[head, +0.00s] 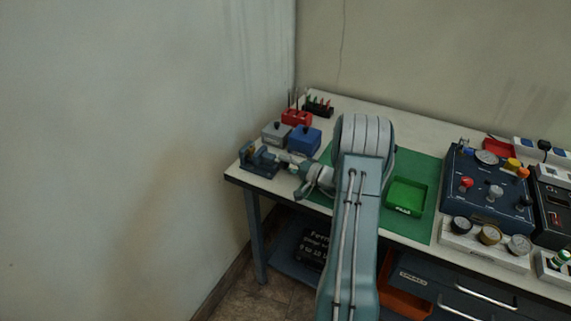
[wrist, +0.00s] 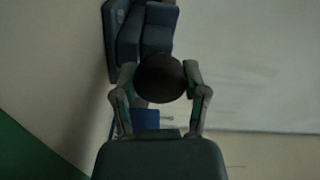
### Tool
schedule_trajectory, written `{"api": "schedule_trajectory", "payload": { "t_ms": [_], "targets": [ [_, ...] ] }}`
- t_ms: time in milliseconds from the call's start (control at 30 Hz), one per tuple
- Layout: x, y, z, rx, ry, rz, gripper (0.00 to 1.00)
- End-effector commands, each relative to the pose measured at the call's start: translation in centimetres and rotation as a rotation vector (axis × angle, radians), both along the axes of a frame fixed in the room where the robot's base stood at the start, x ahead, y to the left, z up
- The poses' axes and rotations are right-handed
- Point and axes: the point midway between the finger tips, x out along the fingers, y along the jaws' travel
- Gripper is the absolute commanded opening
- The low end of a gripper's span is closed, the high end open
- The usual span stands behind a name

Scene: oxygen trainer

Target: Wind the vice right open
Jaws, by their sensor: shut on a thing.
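The vice (head: 260,160) is a small dark blue body at the left front corner of the bench. In the wrist view the vice (wrist: 145,30) fills the top middle as blue blocks. A round dark knob (wrist: 161,78) stands in front of it, between my fingers. My gripper (head: 290,162) reaches the vice from the right in the head view. In the wrist view my gripper (wrist: 160,84) has one finger on each side of the knob and is shut on it. The gap between the vice jaws is too small to judge.
Just behind the vice stand a grey box (head: 276,134), a blue box (head: 304,140) and a red rack (head: 296,117). A green tray (head: 406,196) sits on the green mat (head: 432,172). A blue gauge panel (head: 487,190) is at the right. The wall is close on the left.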

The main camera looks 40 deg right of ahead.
Motion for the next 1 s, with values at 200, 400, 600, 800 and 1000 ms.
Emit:
{"api": "schedule_trajectory", "payload": {
  "t_ms": [200, 400, 600, 800, 1000],
  "targets": [
    [0.06, 0.39, -0.43, -0.077, -0.024, 0.007, 0.1],
    [0.03, 0.43, -0.53, -0.108, -0.035, 0.008, 0.1],
    [0.01, 0.45, -0.61, -0.113, -0.035, 0.008, 0.1],
    [-0.02, 0.47, -0.69, -0.112, -0.034, 0.008, 0.1],
    [-0.02, 0.33, -0.52, -0.112, -0.037, 0.006, 0.92]
  ]
}}
